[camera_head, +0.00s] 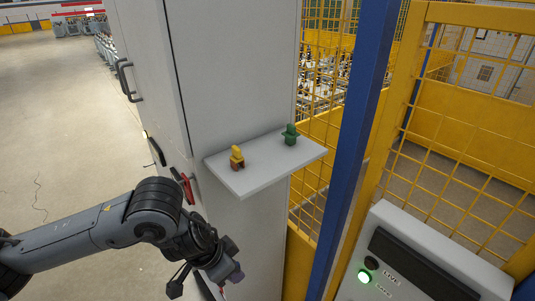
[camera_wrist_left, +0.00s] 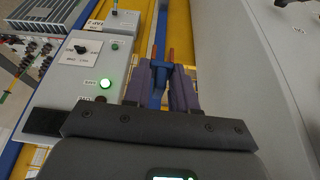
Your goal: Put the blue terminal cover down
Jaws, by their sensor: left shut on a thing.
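My left gripper (camera_head: 230,276) hangs low at the bottom of the head view, below and in front of a small grey shelf (camera_head: 262,182). In the left wrist view my left gripper (camera_wrist_left: 160,82) has its purple fingers shut on the blue terminal cover (camera_wrist_left: 160,68), which stands between them. Small reddish parts show beside the cover's far end. The cover cannot be made out in the head view. My right gripper is not in view.
On the shelf stand a yellow and brown piece (camera_head: 237,157) and a green piece (camera_head: 290,135), with bare space between them. The grey cabinet (camera_head: 230,70) rises behind. A blue post (camera_head: 352,130), yellow mesh fence and a control box (camera_head: 420,265) with a green light stand right.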

